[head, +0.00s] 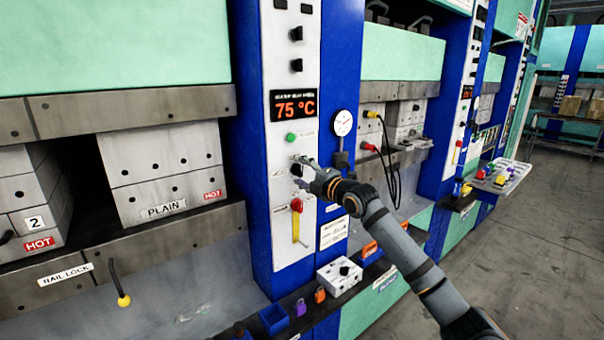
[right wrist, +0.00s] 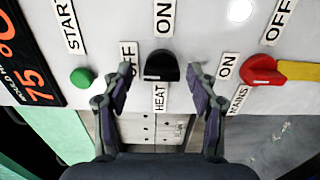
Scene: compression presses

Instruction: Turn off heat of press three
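The black heat knob (right wrist: 162,66) sits on a white control panel (head: 283,80), with HEAT, ON and OFF labels around it in the right wrist view. Its exact pointing direction is hard to tell. My right gripper (head: 299,170) is at this panel in the head view. In the right wrist view its open fingers (right wrist: 162,75) stand on either side of the knob, with gaps visible. The display (head: 294,104) above reads 75 °C. No press number three is readable. My left gripper is not in view.
A green START button (right wrist: 82,78) and the red mains switch (right wrist: 262,70) with a yellow handle flank the knob. A round gauge (head: 343,122) is to the right. A shelf below carries a blue bin (head: 273,319), padlocks and a white box (head: 340,276). Floor at right is clear.

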